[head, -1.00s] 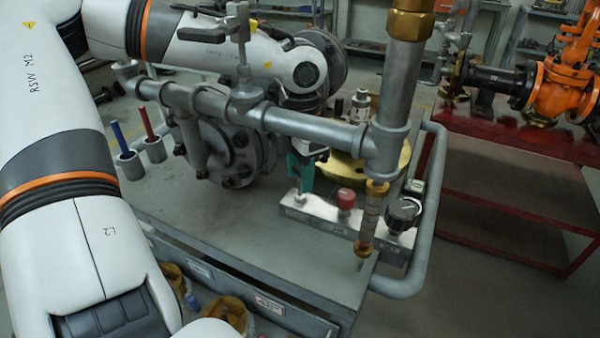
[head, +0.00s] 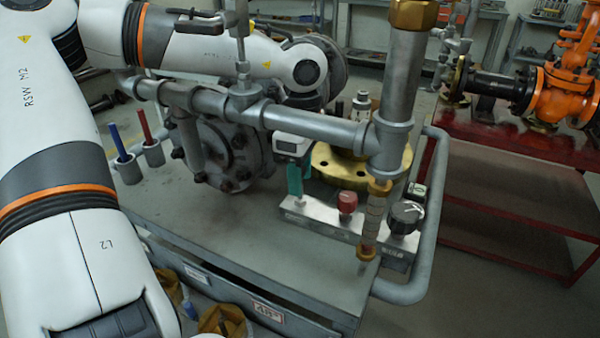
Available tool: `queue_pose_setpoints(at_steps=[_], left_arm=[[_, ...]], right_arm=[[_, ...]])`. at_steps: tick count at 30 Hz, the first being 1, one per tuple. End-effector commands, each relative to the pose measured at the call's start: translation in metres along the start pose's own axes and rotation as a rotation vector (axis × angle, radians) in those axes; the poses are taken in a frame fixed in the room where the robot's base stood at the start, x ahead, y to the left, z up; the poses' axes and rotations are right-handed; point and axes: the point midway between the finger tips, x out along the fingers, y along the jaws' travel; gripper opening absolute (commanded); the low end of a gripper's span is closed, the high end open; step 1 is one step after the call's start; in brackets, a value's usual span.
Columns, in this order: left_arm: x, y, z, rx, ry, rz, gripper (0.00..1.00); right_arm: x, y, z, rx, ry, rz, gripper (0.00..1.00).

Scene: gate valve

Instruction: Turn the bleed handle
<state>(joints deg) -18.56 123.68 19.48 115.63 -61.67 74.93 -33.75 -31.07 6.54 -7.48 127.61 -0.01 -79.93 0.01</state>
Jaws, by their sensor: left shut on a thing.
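The bleed handle (head: 299,201) is a small silver part at the left end of the metal manifold block (head: 325,222). It is mostly hidden by my fingers. My left gripper (head: 296,192), white with teal fingers, points down and is shut on it. The large grey pipe (head: 310,125) hides my left wrist above the gripper. My right gripper is not in view.
A red knob (head: 347,202) and a black knob (head: 405,216) stand on the block to the right. A thick upright pipe (head: 398,90) and a brass flange (head: 345,170) stand close by. Blue (head: 117,138) and red (head: 144,124) rods stand at the left.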

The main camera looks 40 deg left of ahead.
Motion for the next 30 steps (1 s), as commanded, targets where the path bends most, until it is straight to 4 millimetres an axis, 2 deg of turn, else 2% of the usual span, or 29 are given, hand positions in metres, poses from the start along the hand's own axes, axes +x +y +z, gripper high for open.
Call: queue_pose_setpoints(at_steps=[9, 23, 24, 28, 30], left_arm=[[-0.0013, -0.0009, -0.0006, 0.098, 0.004, -0.004, 0.17], [-0.0014, -0.0010, -0.0006, 0.115, 0.003, -0.005, 0.17], [-0.0014, -0.0010, -0.0006, 0.115, 0.002, -0.005, 0.42], [-0.0011, -0.0007, -0.0005, 0.114, 0.002, -0.004, 0.62], [-0.0008, -0.0006, -0.0004, 0.114, 0.001, -0.003, 0.62]], right_arm=[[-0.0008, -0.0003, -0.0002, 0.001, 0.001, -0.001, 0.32], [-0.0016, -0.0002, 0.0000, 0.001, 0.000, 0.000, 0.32], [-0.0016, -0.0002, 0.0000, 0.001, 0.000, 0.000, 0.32], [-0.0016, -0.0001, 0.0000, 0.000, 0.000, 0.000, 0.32], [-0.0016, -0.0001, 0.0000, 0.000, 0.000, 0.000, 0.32]])
